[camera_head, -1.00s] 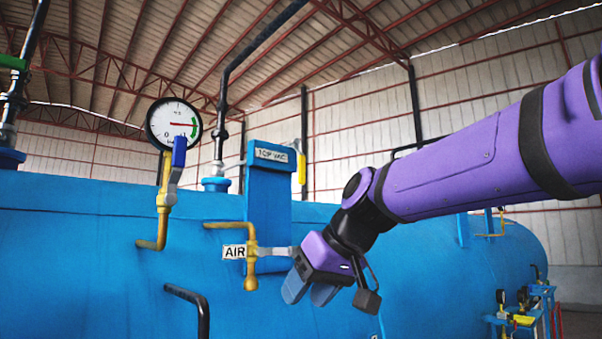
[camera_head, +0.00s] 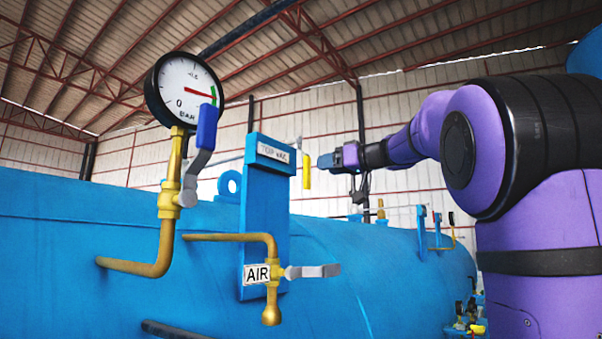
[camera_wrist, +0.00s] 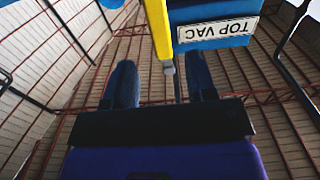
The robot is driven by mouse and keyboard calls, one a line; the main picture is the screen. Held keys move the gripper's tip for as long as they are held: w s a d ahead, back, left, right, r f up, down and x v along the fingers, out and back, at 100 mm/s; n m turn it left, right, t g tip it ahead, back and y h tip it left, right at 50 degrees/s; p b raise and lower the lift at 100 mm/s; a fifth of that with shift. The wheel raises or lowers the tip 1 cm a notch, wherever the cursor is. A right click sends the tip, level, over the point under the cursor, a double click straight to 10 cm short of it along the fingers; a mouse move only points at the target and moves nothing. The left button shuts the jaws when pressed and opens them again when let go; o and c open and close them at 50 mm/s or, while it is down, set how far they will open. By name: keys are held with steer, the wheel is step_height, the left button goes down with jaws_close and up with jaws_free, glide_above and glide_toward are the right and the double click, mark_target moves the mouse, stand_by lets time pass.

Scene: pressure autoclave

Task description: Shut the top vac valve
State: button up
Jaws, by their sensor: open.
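The top vac valve's yellow handle (camera_head: 307,170) hangs upright just right of the blue plate with the TOP VAC label (camera_head: 273,153). My gripper (camera_head: 325,161) is just right of the handle in the head view, pointing left toward it. In the wrist view, my gripper (camera_wrist: 160,62) is open, with a dark finger on each side. The yellow handle (camera_wrist: 158,25) shows at the top of that view, between the lines of the two fingers. The label (camera_wrist: 218,30) reads upside down beside it. Whether a finger touches the handle cannot be told.
A pressure gauge (camera_head: 186,90) and a blue-handled lever (camera_head: 206,128) stand left of the plate. Below it, the AIR valve's grey lever (camera_head: 312,271) sticks out to the right. The blue tank (camera_head: 60,260) fills the lower area. Open air lies above the tank.

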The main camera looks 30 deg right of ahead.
mark_target(309, 169)
steer(key=x, duration=0.9)
steer(key=shift+w+a+f, duration=0.1)
steer(key=shift+w, duration=0.1)
jaws_close()
